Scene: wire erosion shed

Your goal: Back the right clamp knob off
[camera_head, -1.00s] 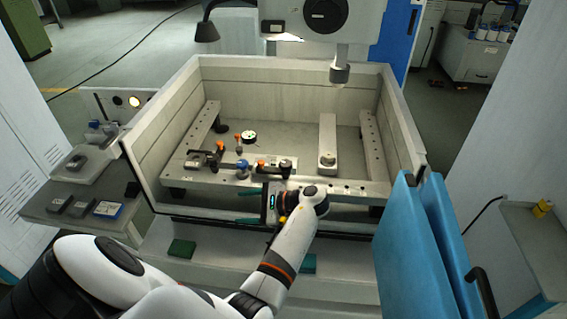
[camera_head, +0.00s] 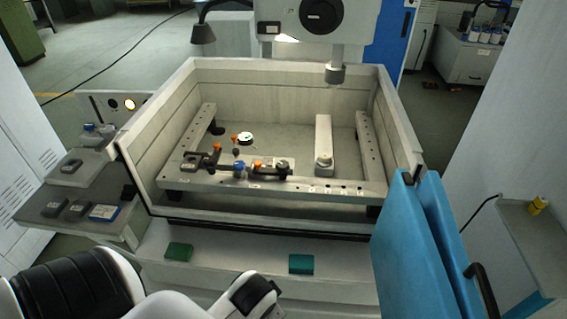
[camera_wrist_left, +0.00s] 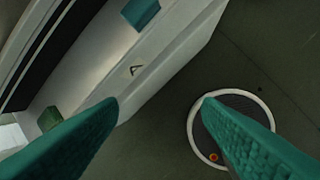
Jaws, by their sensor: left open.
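The right clamp (camera_head: 270,167) sits on the front rail of the machine tank, a dark and pale clamp with an orange knob (camera_head: 257,164) on it. A left clamp (camera_head: 205,159) with an orange knob (camera_head: 217,148) is on the same rail. A blue knob (camera_head: 238,168) stands between them. My left gripper is outside the head view, its arm folded back at the bottom. In the left wrist view my left gripper (camera_wrist_left: 160,103) is open and empty, its teal fingers wide apart, beyond the machine's front over the floor. My right gripper is not in view.
Blue doors (camera_head: 412,240) stand at the right. A machine head nozzle (camera_head: 335,75) hangs over the tank. A white ring (camera_wrist_left: 268,105) marks the floor.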

